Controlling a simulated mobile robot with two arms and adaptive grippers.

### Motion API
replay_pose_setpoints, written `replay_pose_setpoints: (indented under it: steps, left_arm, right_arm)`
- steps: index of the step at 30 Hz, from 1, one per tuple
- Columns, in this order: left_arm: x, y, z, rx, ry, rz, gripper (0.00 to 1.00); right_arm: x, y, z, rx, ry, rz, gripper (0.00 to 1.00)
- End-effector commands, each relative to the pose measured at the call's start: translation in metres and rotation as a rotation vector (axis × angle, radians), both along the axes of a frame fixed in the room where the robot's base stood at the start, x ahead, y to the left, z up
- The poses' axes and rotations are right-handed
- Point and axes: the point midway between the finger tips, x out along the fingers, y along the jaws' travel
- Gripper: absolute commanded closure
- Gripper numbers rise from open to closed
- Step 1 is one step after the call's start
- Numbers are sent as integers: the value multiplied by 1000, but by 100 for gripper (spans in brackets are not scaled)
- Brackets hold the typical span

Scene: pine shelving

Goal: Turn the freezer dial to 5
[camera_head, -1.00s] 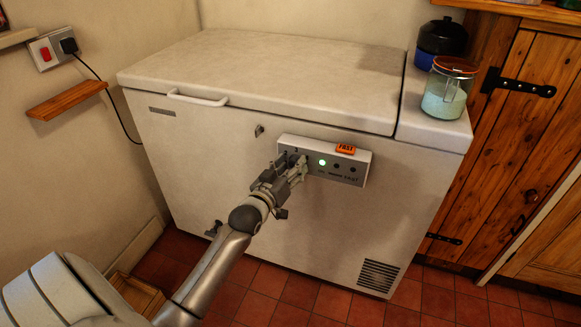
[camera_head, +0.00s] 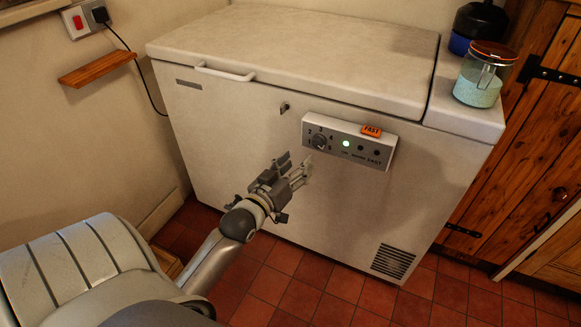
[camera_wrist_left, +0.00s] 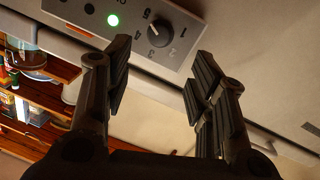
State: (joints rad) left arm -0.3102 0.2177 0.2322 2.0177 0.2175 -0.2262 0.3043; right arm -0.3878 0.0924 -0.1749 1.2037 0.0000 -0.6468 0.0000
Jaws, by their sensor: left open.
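The freezer dial (camera_head: 319,142) is a small dark round knob at the left end of the white control panel (camera_head: 345,127) on the chest freezer's front. In the left wrist view the dial (camera_wrist_left: 160,33) shows close up with numbers around it. Its pale mark seems to face the upper left, toward the 5; I cannot read the exact setting. My left gripper (camera_head: 297,165) is open and empty, below and left of the dial and apart from it. In the left wrist view its fingers (camera_wrist_left: 158,75) are spread, with the dial beyond the gap. My right gripper is not in view.
The freezer lid (camera_head: 300,55) is shut. A glass jar (camera_head: 478,80) stands on the freezer's right end. A small wooden shelf (camera_head: 97,68) is on the left wall.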

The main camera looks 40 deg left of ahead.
Motion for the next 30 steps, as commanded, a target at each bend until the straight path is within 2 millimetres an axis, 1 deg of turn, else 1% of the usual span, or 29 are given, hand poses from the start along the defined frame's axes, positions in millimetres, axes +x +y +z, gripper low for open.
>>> replay_pose_setpoints:
  steps: [1, 3, 8, 26, 29, 30]
  left_arm:
    - [-7, -1, -1, -1, 2, 1, 49]
    - [-13, -1, 0, -1, 1, 1, 49]
    - [-22, -2, 1, -1, -1, 1, 49]
    - [-23, -3, 1, 0, 0, 0, 49]
    - [-24, -7, -4, 3, 26, -7, 49]
    - [-25, -12, -8, 5, 49, -12, 49]
  right_arm:
    - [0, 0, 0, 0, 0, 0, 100]
    - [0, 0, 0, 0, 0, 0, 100]
    - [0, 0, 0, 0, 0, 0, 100]
    - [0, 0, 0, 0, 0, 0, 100]
    - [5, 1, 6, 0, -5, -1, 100]
    - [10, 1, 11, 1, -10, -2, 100]
